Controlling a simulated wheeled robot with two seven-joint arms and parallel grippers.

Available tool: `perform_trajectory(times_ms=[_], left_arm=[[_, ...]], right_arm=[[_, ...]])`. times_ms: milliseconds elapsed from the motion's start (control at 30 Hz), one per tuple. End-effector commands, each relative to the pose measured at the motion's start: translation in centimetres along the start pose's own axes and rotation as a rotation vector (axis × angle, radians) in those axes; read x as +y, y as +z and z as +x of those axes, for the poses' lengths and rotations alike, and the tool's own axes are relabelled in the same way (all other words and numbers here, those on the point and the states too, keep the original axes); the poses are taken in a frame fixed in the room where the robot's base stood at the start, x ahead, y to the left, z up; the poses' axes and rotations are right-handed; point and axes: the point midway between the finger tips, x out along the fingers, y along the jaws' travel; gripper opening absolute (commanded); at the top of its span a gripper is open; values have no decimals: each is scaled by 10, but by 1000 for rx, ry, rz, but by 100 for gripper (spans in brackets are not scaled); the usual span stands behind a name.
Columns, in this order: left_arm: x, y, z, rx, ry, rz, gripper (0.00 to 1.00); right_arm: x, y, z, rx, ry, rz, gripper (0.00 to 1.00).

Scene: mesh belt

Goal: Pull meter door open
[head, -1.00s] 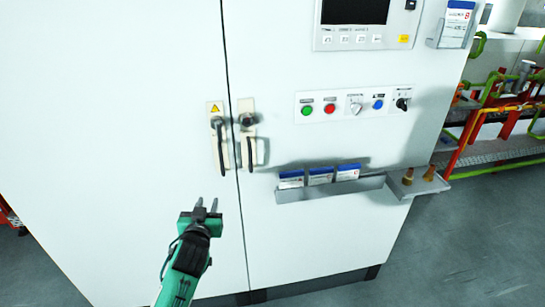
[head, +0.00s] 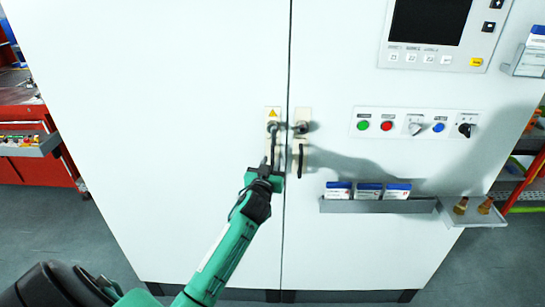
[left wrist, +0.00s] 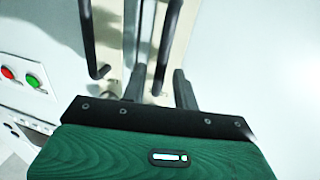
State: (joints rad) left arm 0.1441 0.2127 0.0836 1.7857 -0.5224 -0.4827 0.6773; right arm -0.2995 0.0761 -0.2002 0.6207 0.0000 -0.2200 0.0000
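The white meter cabinet has a left door (head: 180,120) and a right door (head: 340,250), both closed along a vertical seam. The left door's dark upright handle (head: 273,140), under a yellow warning label, also shows in the left wrist view (left wrist: 170,40). The right door's handle (head: 300,158) is beside it, also in the left wrist view (left wrist: 90,35). My left gripper (head: 268,163) is at the lower end of the left door's handle. In the left wrist view its fingers (left wrist: 159,90) are apart, with that handle's end between them; contact is unclear. My right gripper is out of view.
A card rack (head: 378,206) and a small shelf (head: 470,215) stick out from the right door. Buttons and a screen (head: 430,22) are above. A red workbench (head: 40,165) stands at the far left. Grey floor (head: 75,235) in front of the cabinet's left side is clear.

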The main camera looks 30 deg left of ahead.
Motion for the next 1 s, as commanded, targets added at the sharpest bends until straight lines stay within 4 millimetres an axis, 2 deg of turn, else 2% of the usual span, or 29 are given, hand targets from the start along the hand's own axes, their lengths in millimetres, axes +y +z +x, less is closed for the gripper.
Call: perform_trajectory(times_ms=[200,567,700,733,1000], left_arm=[[0,0,19,0,0,1,30],[0,1,22,-1,0,1,30],[0,1,22,-1,0,1,2],[0,1,22,-1,0,1,0],[1,1,21,-1,2,1,0]], right_arm=[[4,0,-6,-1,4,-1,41],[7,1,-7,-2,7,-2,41],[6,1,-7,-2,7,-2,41],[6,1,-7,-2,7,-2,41],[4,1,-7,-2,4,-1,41]])
